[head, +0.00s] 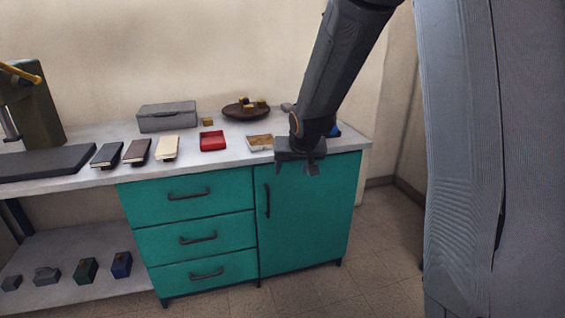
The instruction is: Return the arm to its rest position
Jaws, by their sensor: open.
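My arm (343,62) reaches down from the top of the head view, right of centre. My gripper (298,168) hangs at its end, in front of the counter's front edge near the right end. Its two short fingers point down and stand apart, with nothing between them. Behind it the arm hides part of the counter top, and only a bit of a blue thing (333,131) shows beside it.
The pale counter (230,149) holds a red box (212,141), a tan-topped box (259,142), several books (137,151), a grey case (167,117) and a brown dish (245,110) with small blocks. Teal drawers (190,212) and a door (308,215) are below. Floor (380,260) at right is clear.

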